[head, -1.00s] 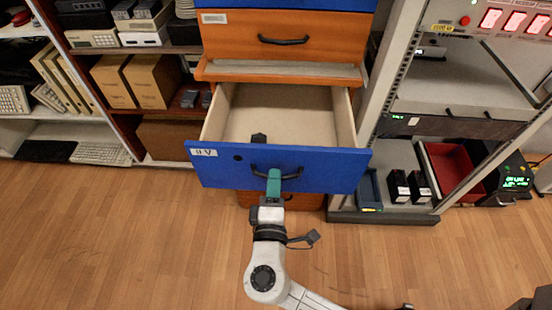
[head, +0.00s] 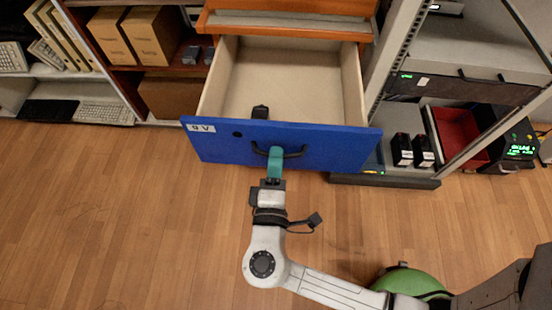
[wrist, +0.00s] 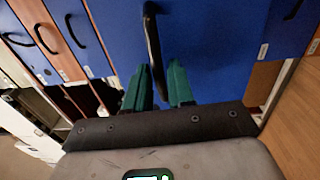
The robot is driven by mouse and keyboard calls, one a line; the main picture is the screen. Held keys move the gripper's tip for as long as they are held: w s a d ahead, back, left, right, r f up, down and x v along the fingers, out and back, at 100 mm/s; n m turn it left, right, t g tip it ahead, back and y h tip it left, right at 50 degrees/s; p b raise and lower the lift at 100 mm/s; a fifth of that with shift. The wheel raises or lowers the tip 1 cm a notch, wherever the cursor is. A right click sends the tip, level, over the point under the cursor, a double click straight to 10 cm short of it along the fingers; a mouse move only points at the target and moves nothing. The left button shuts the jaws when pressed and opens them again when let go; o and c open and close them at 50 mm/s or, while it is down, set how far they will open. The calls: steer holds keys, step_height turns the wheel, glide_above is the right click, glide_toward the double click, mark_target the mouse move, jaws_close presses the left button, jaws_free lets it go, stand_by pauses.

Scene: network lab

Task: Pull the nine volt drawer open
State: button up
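The nine volt drawer has a blue front (head: 330,145) with a small white label (head: 201,128) at its left, which reads upside down. The drawer stands far out of its cabinet, and its beige inside (head: 285,80) shows bare. My gripper (head: 275,165) is at the black curved handle (head: 293,154) in the middle of the blue front. The fingers' contact with the handle is partly hidden.
The orange cabinet (head: 290,22) stands behind the drawer. At right is a rack (head: 410,60) with a red bin (head: 457,135) and dark boxes (head: 402,149). Shelves with cardboard boxes (head: 157,35) and a keyboard (head: 103,113) are at left. The wooden floor (head: 130,220) in front is clear.

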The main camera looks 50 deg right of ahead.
steer(key=shift+o, duration=1.3)
steer(key=v, duration=1)
steer(key=shift+s+a, duration=0.25)
steer(key=shift+a, duration=0.1)
steer(key=shift+d, duration=0.1)
